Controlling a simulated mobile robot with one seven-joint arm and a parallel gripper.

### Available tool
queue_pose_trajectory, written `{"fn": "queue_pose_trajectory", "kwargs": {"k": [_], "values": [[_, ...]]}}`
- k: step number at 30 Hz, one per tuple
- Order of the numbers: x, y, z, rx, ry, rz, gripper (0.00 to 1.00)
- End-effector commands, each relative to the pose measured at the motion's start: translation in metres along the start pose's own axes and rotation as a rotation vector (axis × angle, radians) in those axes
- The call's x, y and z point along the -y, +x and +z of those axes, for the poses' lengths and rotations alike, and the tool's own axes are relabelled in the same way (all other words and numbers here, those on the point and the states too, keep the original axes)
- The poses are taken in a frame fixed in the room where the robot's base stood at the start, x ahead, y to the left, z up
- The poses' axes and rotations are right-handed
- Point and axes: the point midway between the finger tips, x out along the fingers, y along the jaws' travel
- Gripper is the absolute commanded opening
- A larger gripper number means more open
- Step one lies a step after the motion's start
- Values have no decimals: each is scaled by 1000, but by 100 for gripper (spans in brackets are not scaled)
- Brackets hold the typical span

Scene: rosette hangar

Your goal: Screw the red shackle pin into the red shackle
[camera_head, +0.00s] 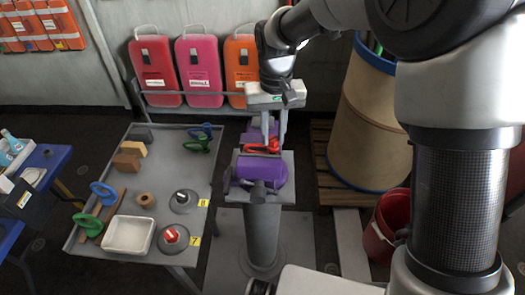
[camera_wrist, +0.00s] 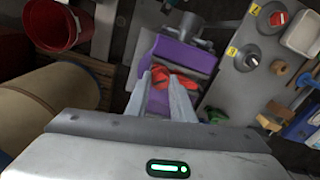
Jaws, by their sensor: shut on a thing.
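A purple vise (camera_head: 262,170) stands on a grey pedestal, and it also shows in the wrist view (camera_wrist: 177,52). The red shackle (camera_head: 270,146) is at the vise, between its purple parts; it also shows in the wrist view (camera_wrist: 188,80). My gripper (camera_head: 270,143) reaches straight down to it from above. Its two fingers are shut on a red piece (camera_wrist: 165,76), which appears to be the red shackle pin. The fingers hide part of it, and pin and shackle run together in red, so I cannot tell how far the pin is in.
A grey table (camera_head: 120,258) left of the vise holds green and blue shackle-like pieces, blocks, a white tray (camera_head: 129,235) and two round stands. A red bucket (camera_head: 382,225) and a large drum (camera_head: 362,125) stand right. Pink and orange cases (camera_head: 198,70) stand behind.

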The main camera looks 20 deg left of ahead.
Motion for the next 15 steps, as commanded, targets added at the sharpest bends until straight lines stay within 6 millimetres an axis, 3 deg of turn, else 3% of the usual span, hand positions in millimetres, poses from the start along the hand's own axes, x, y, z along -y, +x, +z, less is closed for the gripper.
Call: {"fn": "queue_pose_trajectory", "kwargs": {"k": [5,15], "values": [[1,1,0,1,209,0,0],[0,1,1,2,259,0,0]]}}
